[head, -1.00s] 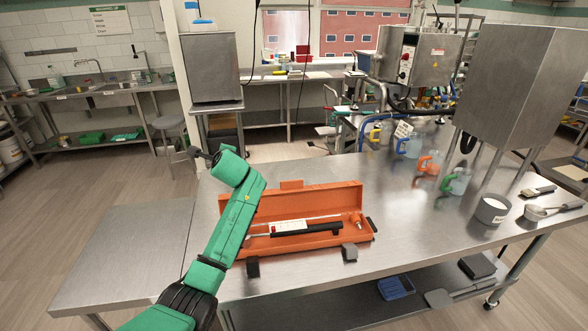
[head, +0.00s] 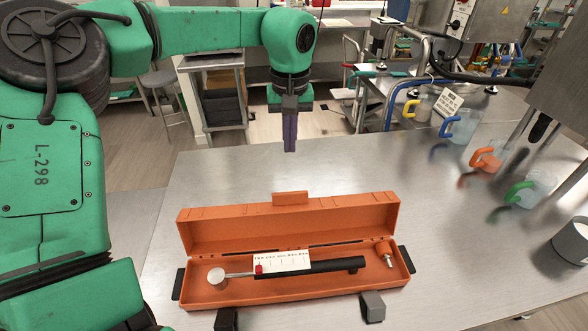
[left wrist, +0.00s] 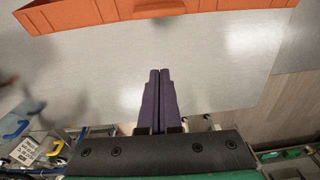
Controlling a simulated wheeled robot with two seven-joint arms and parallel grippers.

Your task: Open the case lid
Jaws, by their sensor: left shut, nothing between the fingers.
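The orange case (head: 225,292) lies on the steel table with its lid (head: 290,222) standing open at the back. A black-handled tool (head: 310,268) with a round metal end lies inside, with a white printed card (head: 282,262) and a small orange-capped piece (head: 385,252). My left gripper (head: 290,150) points down behind the lid, apart from it, with its purple fingers shut and empty. In the left wrist view the fingers (left wrist: 158,75) are together, and the orange case (left wrist: 80,12) shows at the top edge. My right gripper is not in view.
The steel table (head: 440,230) has free room around the case. Jugs with yellow, blue, orange (head: 487,156) and green handles stand along the right. A steel cup (head: 572,242) is at the far right. Two dark blocks (head: 372,307) sit at the case's front.

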